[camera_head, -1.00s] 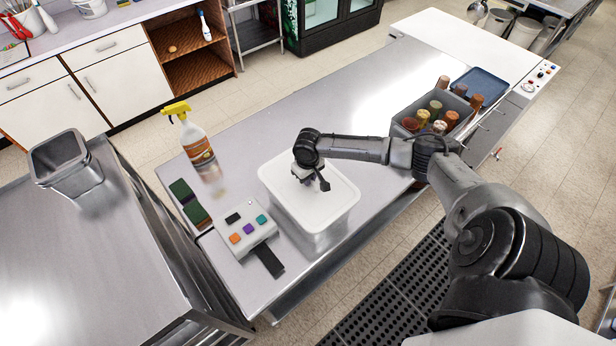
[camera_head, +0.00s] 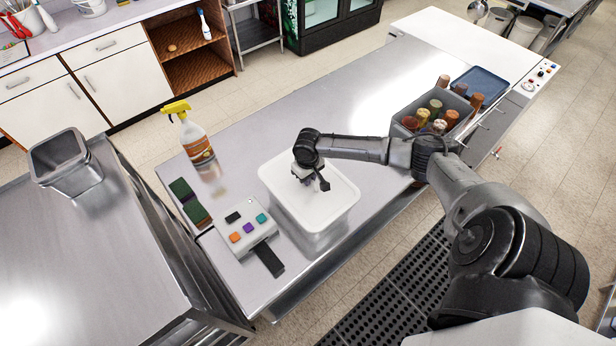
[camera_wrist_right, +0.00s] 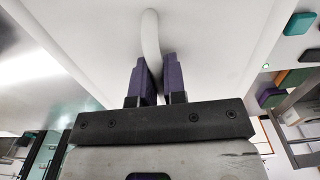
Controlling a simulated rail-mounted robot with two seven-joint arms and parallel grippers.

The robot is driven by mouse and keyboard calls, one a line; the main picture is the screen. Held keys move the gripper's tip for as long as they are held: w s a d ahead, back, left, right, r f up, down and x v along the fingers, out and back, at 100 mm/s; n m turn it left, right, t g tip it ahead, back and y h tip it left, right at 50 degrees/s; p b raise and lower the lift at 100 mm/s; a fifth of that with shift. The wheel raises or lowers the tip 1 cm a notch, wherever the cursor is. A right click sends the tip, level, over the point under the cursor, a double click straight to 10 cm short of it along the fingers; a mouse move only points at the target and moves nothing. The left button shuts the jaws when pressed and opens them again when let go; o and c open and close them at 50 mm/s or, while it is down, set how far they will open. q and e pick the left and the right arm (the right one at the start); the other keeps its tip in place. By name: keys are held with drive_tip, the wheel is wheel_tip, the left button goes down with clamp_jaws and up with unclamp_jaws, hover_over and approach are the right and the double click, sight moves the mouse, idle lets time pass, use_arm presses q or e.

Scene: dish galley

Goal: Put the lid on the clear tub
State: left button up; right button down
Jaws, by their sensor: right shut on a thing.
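The clear tub (camera_head: 327,240) stands on the steel counter, its walls see-through. The white lid (camera_head: 335,205) lies level over its top; from the head view I cannot tell whether its edge is fully seated all round. My right gripper (camera_head: 308,184) points down at the middle of the lid. In the right wrist view the gripper (camera_wrist_right: 153,85) is shut on the lid's white handle (camera_wrist_right: 151,40), with a purple pad on each side of it. The lid's underside rim and its contact with the tub are hidden. My left gripper is not in view.
A button box (camera_head: 246,227) stands close to the left of the tub. A yellow-topped spray bottle (camera_head: 196,140) and dark green pads (camera_head: 190,203) are farther left. A grey bin of tumblers (camera_head: 408,116) is at the right. The counter (camera_head: 330,110) behind the tub is clear.

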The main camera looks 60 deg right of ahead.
drive_tip(key=shift+f, duration=0.25)
drive_tip(key=shift+f, duration=0.3)
idle(0.5)
drive_tip(key=c, duration=1.1)
unclamp_jaws()
drive_tip(key=shift+r, duration=0.1)
drive_tip(key=shift+r+p, duration=1.2)
drive_tip(key=shift+p, duration=0.25)
drive_tip(key=shift+r+p, duration=1.05)
drive_tip(key=shift+r, duration=1.15)
